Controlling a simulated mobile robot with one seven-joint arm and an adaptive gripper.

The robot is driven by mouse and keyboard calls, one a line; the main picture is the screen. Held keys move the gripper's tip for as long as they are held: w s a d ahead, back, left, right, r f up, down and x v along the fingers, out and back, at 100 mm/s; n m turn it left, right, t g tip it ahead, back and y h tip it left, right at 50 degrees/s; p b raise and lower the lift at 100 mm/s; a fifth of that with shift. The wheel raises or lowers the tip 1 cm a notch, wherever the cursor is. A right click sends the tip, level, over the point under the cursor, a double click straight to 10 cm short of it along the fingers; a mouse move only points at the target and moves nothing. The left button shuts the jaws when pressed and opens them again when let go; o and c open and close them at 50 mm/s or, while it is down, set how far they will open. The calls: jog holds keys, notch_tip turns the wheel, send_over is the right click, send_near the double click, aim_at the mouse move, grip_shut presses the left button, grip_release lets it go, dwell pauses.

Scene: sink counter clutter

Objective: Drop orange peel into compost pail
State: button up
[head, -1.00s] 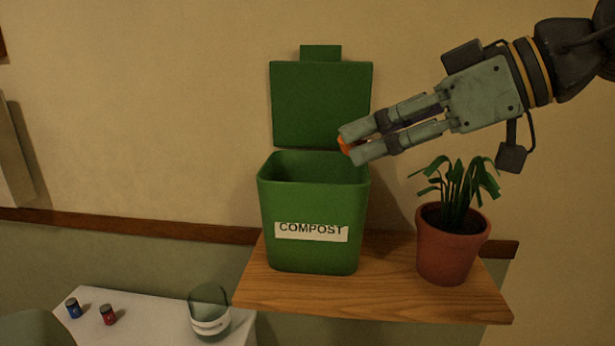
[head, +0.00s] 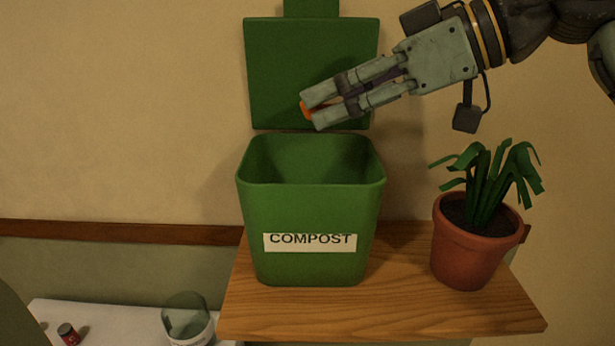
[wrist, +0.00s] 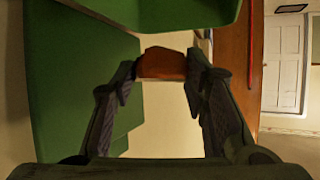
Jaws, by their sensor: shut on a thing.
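The green compost pail (head: 312,205) stands on the wooden shelf with its lid (head: 310,70) raised upright behind it. A white label on its front reads COMPOST. My gripper (head: 310,112) is above the pail's opening, in front of the lid, pointing left and slightly down. It is shut on the orange peel (head: 305,109), of which only a small edge shows in the head view. The wrist view shows the peel (wrist: 162,63) held between both fingertips, with green pail surfaces around it. The bottom of the pail's inside is hidden.
A potted plant (head: 472,250) stands on the wooden shelf (head: 400,315), right of the pail and below my arm. A glass jar (head: 187,318) and a small red-brown jar (head: 68,333) are on a lower white surface at the left. The wall is close behind.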

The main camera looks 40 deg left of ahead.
jog(key=shift+f, duration=2.4)
jog(key=o, duration=1)
jog(key=v, duration=1.2)
